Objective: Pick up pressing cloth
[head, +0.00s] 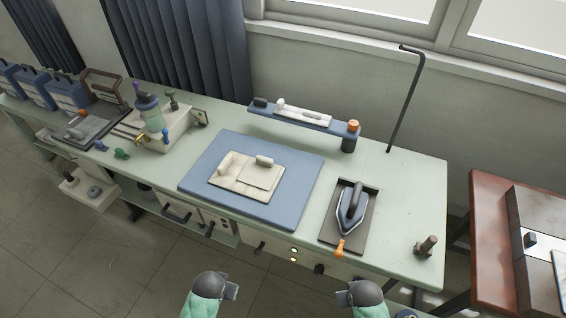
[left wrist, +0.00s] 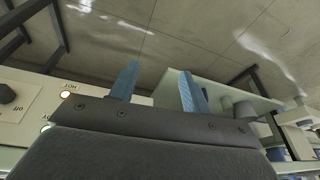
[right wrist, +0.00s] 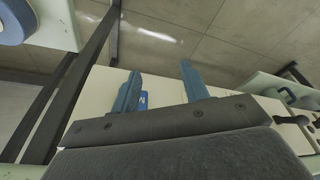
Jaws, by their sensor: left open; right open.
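A cream folded cloth (head: 232,183), which looks like the pressing cloth, lies flat on a blue pad (head: 284,203) in the middle of the table. Two small cream rolls or handles stand on it, one at its left edge and one near its back. My left gripper (left wrist: 158,70) is open and empty in the left wrist view, and my right gripper (right wrist: 160,69) is open and empty in the right wrist view. Both arms are low at the front of the table in the head view, well apart from the cloth. Neither wrist view shows the cloth.
An iron (head: 352,212) rests on a dark plate right of the pad. A narrow blue board (head: 300,119) stands behind it. A tall black hooked rod (head: 405,100) rises at the back right. A brown table (head: 490,236) is at right.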

